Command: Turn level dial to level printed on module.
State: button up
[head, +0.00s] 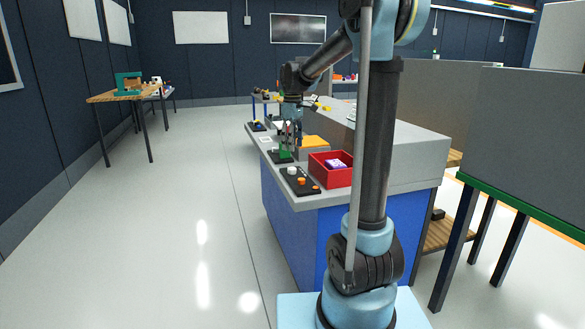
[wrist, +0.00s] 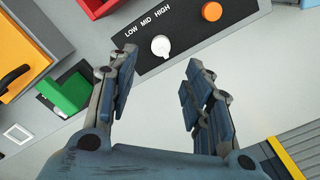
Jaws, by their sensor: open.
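The level dial is a white knob (wrist: 160,46) on a black panel (wrist: 185,32) printed LOW, MID and HIGH. I cannot tell clearly which word it points to. In the head view the panel (head: 287,182) lies near the counter's front end. My gripper (wrist: 158,84) is open, with empty space between its fingers, and the knob shows beyond the fingertips, apart from them. In the head view my gripper (head: 291,138) is above the counter, behind the panel. A purple and white item (head: 336,164) lies in a red bin (head: 320,172); I cannot read any print on it.
An orange knob (wrist: 212,11) sits on the same panel. The red bin's corner (wrist: 104,10) is beside the panel. A green block (wrist: 68,95) stands close to the left finger, near an orange-topped box (wrist: 22,50). A yellow-edged grey object (wrist: 300,150) is at lower right.

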aim_at(292, 168)
notch_tip(292, 168, down, 10)
jog(key=shift+r, duration=0.1)
dwell(0.4)
jog(key=c, duration=1.1)
